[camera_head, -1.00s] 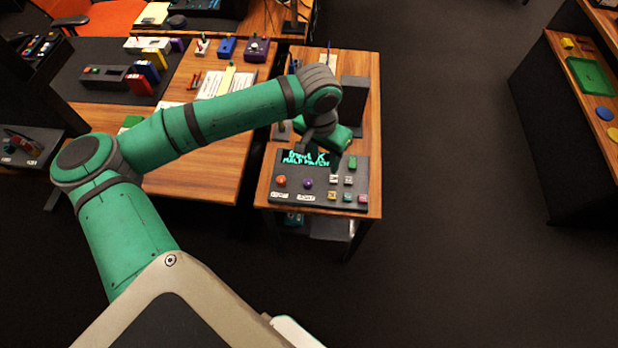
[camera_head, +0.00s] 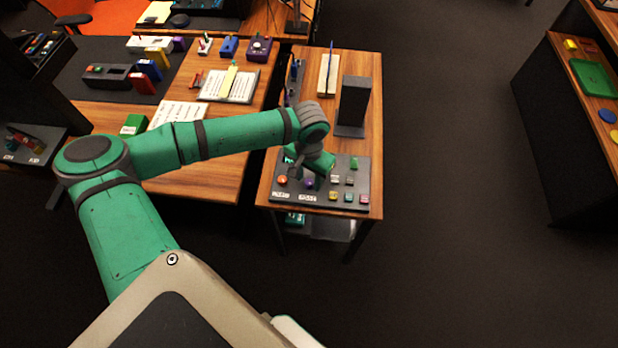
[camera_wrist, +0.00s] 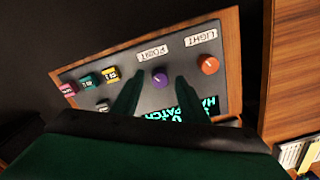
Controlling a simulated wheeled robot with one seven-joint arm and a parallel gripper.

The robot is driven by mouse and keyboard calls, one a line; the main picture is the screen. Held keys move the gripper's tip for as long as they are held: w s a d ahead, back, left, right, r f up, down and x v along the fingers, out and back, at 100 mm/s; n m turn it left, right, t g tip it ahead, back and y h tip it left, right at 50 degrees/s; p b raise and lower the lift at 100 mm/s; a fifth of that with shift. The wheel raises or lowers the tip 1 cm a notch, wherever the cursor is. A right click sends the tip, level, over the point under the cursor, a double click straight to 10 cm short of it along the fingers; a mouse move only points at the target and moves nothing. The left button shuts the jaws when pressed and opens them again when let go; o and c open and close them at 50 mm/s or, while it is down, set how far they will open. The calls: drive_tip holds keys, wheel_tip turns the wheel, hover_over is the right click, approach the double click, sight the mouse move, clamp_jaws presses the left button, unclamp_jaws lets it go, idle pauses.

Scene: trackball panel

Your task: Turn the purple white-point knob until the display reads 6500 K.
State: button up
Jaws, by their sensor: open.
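The purple white-point knob (camera_wrist: 160,80) sits on the dark control panel (camera_wrist: 225,85), under a label that seems to read POINT. In the wrist view my gripper (camera_wrist: 155,85) is open, with one finger on each side of the knob and gaps between. Contact is not visible. In the head view the purple knob (camera_head: 309,183) shows just below my gripper (camera_head: 309,178). The display (camera_wrist: 182,112) shows cyan text, partly hidden by my gripper and cut off, so its number cannot be read. In the head view my arm covers most of the display.
An orange knob (camera_wrist: 209,64), labelled LIGHT, is beside the purple knob. Several small coloured buttons, including a yellow one (camera_wrist: 110,74), are on its other side. A dark upright block (camera_head: 353,103) stands behind the panel. Dark floor (camera_head: 440,150) lies open to the right.

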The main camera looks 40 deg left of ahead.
drive_tip(key=shift+f, duration=0.25)
clamp_jaws()
